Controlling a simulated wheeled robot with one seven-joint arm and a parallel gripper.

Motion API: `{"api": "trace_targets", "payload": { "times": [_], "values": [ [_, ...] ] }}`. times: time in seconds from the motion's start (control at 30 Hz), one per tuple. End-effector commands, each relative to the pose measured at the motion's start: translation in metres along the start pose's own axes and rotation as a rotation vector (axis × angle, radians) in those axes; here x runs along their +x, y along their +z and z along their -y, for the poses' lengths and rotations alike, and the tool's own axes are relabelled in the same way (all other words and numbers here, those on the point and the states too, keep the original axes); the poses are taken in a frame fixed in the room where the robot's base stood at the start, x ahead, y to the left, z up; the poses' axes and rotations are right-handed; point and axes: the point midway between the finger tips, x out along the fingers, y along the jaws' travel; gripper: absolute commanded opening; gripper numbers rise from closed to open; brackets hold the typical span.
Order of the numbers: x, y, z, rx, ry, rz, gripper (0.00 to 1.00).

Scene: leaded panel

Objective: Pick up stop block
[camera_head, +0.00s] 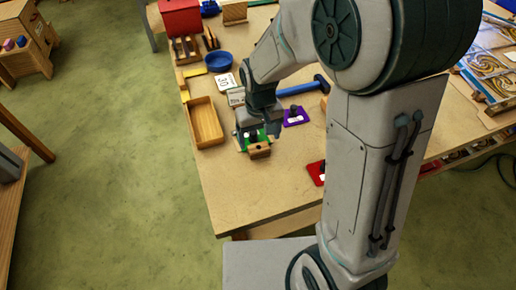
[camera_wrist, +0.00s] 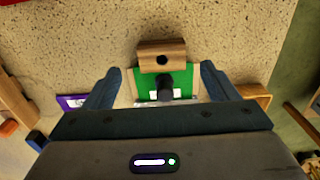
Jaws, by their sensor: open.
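A small wooden block with a dark round hole, which looks like the stop block, sits on the table in the head view (camera_head: 260,151) and the wrist view (camera_wrist: 161,56). It touches or overlaps the edge of a green plate (camera_wrist: 183,80) that carries a dark upright knob (camera_wrist: 164,88). My gripper (camera_head: 258,134) is low over the plate, and it also shows in the wrist view (camera_wrist: 158,82). Its jaws are open and empty, one finger on each side of the green plate and knob. The wooden block lies just ahead of the fingertips. The knob's lower end is partly hidden.
An empty wooden tray (camera_head: 206,122) stands close left of my gripper. A purple plate (camera_head: 297,117) and a red plate (camera_head: 317,172) lie to the right. A blue bowl (camera_head: 219,61) and a blue-handled tool (camera_head: 305,87) lie farther back. The table's front is clear.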

Motion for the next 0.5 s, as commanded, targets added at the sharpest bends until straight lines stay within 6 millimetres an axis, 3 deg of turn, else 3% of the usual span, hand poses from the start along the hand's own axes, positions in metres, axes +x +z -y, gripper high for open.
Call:
{"api": "trace_targets", "payload": {
  "times": [0.2, 0.5],
  "values": [
    [0.029, 0.001, 0.003, 0.001, 0.0, 0.004, 0.8],
    [0.038, 0.001, 0.003, 0.001, 0.0, 0.001, 0.8]
  ]
}}
